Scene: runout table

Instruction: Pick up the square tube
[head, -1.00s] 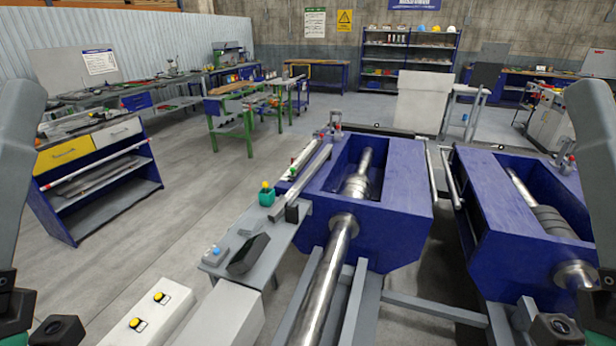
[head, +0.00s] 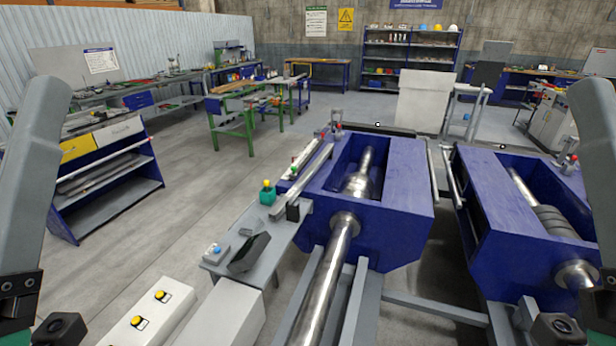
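A long, straight grey bar (head: 303,180) lies along the left side of the nearer blue machine, running away from me. It looks like the square tube, but its cross-section is too small to tell. My left and right arms come in at the left and right edges of the head view. Neither arm is near the bar.
The blue machine (head: 408,190) has a round steel shaft (head: 325,280) towards me. A second blue machine (head: 505,215) stands to its right. A small grey table (head: 232,268) holds a dark wedge-shaped panel (head: 250,253). A white box with yellow buttons (head: 150,315) is at the lower left.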

